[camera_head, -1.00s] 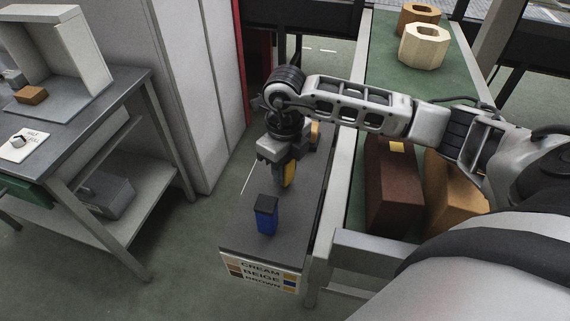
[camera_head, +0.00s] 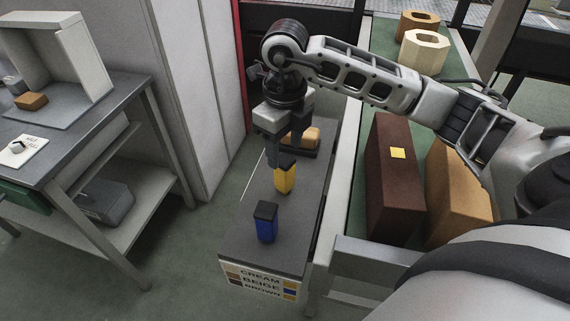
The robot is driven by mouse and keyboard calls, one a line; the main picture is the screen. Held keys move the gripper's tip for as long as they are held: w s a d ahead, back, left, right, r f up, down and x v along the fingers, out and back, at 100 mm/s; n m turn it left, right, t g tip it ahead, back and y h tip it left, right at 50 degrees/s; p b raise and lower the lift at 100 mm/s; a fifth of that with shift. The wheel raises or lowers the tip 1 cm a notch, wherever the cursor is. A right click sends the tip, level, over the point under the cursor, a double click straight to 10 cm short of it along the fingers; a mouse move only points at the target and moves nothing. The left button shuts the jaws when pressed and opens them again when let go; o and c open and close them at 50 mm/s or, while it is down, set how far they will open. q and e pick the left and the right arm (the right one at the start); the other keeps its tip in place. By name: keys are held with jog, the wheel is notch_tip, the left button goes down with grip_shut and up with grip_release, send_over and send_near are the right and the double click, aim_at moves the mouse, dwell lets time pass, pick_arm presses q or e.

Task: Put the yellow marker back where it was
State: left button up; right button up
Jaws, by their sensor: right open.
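The yellow marker (camera_head: 285,178), a block with a dark top, stands upright on the narrow grey shelf (camera_head: 262,205). My right gripper (camera_head: 275,158) is open just above and behind it, pointing down, with its fingers apart from the marker as far as I can tell. A blue marker (camera_head: 266,222) of the same shape stands nearer the shelf's front end. My left gripper is not in view.
A tan block on a dark base (camera_head: 303,138) lies farther back on the shelf. A sign (camera_head: 262,282) reads cream, beige, brown. To the right are a brown box (camera_head: 390,185) with a yellow patch and an orange-brown box (camera_head: 458,195). A grey workbench (camera_head: 75,125) stands left.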

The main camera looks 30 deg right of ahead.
notch_tip(320, 180, up, 4)
jog(key=shift+r, duration=0.1)
dwell(0.5)
